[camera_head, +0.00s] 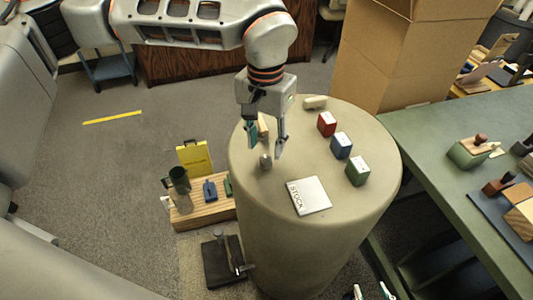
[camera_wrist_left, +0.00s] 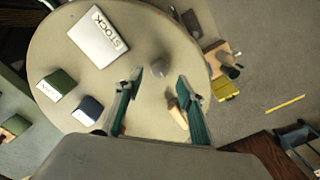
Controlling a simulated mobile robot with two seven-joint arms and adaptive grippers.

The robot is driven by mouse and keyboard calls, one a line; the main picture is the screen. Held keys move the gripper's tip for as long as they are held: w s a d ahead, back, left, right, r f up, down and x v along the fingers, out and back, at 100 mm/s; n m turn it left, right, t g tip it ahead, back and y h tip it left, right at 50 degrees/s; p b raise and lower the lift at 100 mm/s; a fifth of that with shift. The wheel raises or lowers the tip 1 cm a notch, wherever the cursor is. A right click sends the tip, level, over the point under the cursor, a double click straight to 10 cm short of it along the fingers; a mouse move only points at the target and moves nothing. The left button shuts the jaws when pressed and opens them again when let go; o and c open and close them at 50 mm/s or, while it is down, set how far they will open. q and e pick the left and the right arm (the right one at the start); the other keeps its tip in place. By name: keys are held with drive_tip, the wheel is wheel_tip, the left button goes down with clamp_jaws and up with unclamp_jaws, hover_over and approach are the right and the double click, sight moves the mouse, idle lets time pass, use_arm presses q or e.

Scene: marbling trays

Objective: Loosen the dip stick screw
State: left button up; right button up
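My left gripper (camera_head: 266,147) points down over the round table and is open, its fingers apart with nothing between the tips. A small grey rounded knob (camera_head: 265,161) stands on the table just beyond the fingertips; it also shows in the left wrist view (camera_wrist_left: 159,68), ahead of the finger gap. A pale wooden piece (camera_head: 263,122) is partly hidden behind the left gripper; in the wrist view it (camera_wrist_left: 178,115) lies between the fingers. I cannot tell which thing is the dip stick screw. My right gripper (camera_head: 370,292) shows only its parted fingertips at the bottom edge.
The round table (camera_head: 290,240) carries a white STOCK card (camera_head: 308,196), red (camera_head: 326,123), blue (camera_head: 341,145) and green (camera_head: 357,171) blocks and a small beige piece (camera_head: 315,102). A wooden crate (camera_head: 205,215) stands at left, a cardboard box (camera_head: 390,60) behind, a green bench (camera_head: 440,190) at right.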

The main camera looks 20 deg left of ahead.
sight(266, 159)
use_arm(q)
drive_tip(key=shift+f, duration=2.3)
clamp_jaws()
